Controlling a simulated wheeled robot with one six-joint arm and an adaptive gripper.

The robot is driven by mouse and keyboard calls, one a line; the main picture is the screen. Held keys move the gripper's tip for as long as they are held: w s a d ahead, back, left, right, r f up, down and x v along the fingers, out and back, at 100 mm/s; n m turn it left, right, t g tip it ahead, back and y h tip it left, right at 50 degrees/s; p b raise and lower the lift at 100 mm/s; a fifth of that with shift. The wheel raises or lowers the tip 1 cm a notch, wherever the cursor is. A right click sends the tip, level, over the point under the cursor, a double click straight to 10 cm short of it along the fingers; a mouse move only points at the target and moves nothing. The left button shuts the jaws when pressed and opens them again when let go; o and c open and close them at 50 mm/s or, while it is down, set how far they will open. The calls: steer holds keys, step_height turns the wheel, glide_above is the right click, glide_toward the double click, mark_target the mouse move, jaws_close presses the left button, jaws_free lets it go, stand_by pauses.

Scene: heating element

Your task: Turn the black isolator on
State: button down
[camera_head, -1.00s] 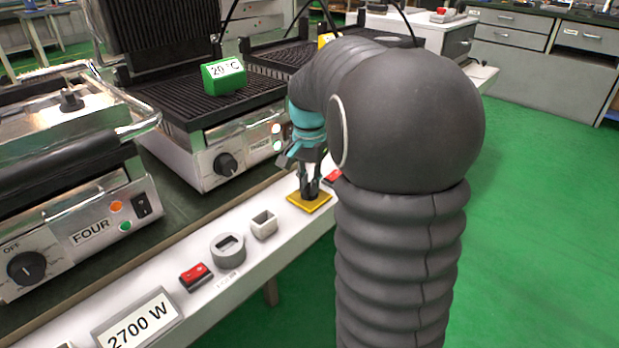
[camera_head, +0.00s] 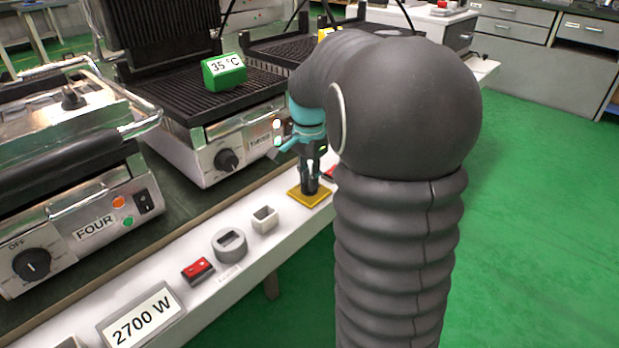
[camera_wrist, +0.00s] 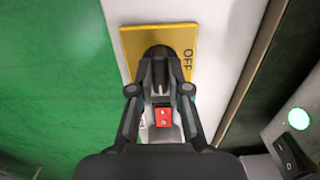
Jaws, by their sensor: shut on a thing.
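The black isolator is a dark knob (camera_wrist: 158,51) on a yellow plate (camera_head: 295,197) on the white ledge. In the wrist view the plate (camera_wrist: 183,35) bears the word OFF to the right of the knob. My gripper (camera_head: 310,188) points down over the plate in the head view. In the wrist view its fingers (camera_wrist: 160,72) are closed in on the knob. The fingers hide much of the knob, so its exact angle is hard to tell.
Contact grills stand behind. A green display (camera_head: 224,71) reads 35 °C. Green floor lies right.

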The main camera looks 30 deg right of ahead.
steer(key=c, duration=1.1)
jaws_free()
step_height(320, 180, up, 12)
